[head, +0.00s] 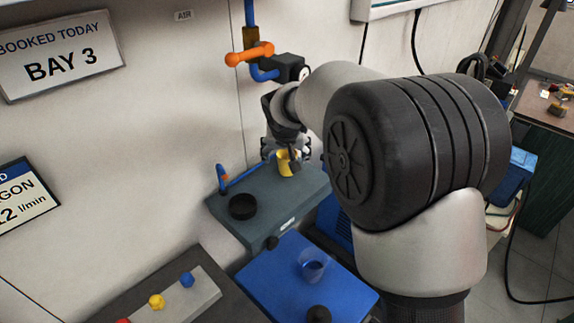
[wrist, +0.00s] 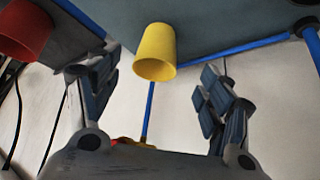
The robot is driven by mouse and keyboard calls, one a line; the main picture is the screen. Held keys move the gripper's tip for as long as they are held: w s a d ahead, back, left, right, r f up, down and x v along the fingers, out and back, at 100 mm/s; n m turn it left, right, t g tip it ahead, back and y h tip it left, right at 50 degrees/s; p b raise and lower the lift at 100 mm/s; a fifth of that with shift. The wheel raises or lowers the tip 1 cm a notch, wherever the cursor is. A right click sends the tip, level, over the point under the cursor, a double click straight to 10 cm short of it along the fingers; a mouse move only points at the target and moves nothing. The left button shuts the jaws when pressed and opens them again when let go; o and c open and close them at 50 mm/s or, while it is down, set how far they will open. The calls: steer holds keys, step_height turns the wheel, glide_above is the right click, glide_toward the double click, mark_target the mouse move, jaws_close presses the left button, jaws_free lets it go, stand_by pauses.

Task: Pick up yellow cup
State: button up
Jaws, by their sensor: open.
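The yellow cup (head: 285,168) stands on a grey-blue surface by the wall. In the head view it is partly hidden by my gripper (head: 287,152), which is right at it. In the wrist view, where the scene looks upside down, the yellow cup (wrist: 156,50) shows whole, rim toward the camera. My gripper (wrist: 153,88) is open, with one finger on each side of the picture. The cup appears between and a little beyond the fingertips, with gaps on both sides. I see no contact.
A red cup (wrist: 25,28) shows at the left of the wrist view. A black round dish (head: 242,206) sits on the same surface, with a blue pipe (head: 240,179) behind it. A clear blue cup (head: 312,266) stands on a blue top (head: 275,286) nearer the camera.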

steer(key=x, duration=0.4)
steer(key=b+x, duration=0.1)
steer(key=x, duration=0.1)
steer(key=b+x, duration=0.1)
steer(key=x, duration=0.1)
steer(key=shift+s+d+f, duration=0.2)
steer(key=shift+d+f, duration=0.05)
steer(key=shift+r, duration=0.1)
steer(key=shift+c, duration=0.4)
steer(key=c, duration=1.2)
steer(key=shift+r, duration=0.15)
